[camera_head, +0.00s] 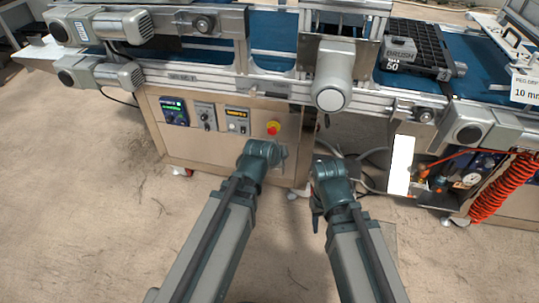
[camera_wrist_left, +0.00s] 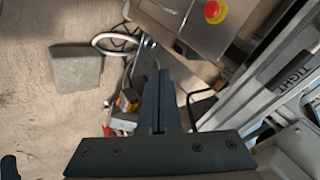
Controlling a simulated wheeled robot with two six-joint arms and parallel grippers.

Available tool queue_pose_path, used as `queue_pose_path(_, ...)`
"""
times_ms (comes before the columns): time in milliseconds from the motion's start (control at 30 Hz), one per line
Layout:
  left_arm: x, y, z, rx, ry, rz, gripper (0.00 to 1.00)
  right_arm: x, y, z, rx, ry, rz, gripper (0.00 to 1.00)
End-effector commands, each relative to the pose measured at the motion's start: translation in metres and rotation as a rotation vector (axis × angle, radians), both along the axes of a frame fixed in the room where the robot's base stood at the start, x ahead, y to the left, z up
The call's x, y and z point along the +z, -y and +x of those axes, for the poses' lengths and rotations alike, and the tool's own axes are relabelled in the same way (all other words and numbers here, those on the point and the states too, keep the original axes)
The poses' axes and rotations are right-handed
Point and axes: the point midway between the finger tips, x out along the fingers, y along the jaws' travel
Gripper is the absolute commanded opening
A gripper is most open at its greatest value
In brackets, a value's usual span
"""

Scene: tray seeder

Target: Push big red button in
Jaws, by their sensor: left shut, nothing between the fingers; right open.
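The big red button (camera_head: 273,128) is a round red knob on a yellow base. It is at the right end of the control panel on the beige cabinet (camera_head: 215,155). The button also shows at the top edge of the left wrist view (camera_wrist_left: 213,12). My left gripper's fingers (camera_wrist_left: 158,85) are shut and empty. They are apart from the button, which lies up and right of them there. In the head view the left arm's wrist sits just below the button and mostly hides its fingers. My right gripper (camera_head: 317,200) is open, low and to the right of the button.
Motors and a rail overhang the cabinet. A black seed tray (camera_head: 412,48) lies on the blue conveyor (camera_head: 480,65). Loose cables and a coiled red hose (camera_head: 502,188) are at the right. The floor in front is mostly clear.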

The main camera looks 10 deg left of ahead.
Motion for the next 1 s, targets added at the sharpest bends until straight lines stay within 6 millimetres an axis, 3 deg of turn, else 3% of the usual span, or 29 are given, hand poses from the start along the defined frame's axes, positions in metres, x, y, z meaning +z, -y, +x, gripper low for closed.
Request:
queue_pose_path(33,-0.032,-0.008,0.010,-0.023,0.058,0.029,0.00,-0.040,0.000,0.000,0.000,0.000,0.000,0.50)
queue_pose_path(100,-0.046,-0.018,0.022,-0.059,0.140,0.080,0.00,-0.066,0.000,0.000,0.001,0.001,-0.001,0.50)
queue_pose_path(300,-0.075,-0.050,0.050,-0.122,0.351,0.244,0.00,-0.130,0.000,0.000,0.001,0.001,-0.001,0.50)
queue_pose_path(400,-0.084,-0.064,0.058,-0.136,0.428,0.321,0.00,-0.153,0.000,0.000,0.002,0.002,0.000,0.50)
queue_pose_path(600,-0.089,-0.082,0.067,-0.145,0.519,0.427,0.00,-0.177,0.000,0.000,0.002,0.002,-0.001,0.50)
queue_pose_path(1000,-0.086,-0.086,0.069,-0.147,0.541,0.456,0.00,-0.179,0.000,0.000,0.002,0.002,-0.001,0.50)
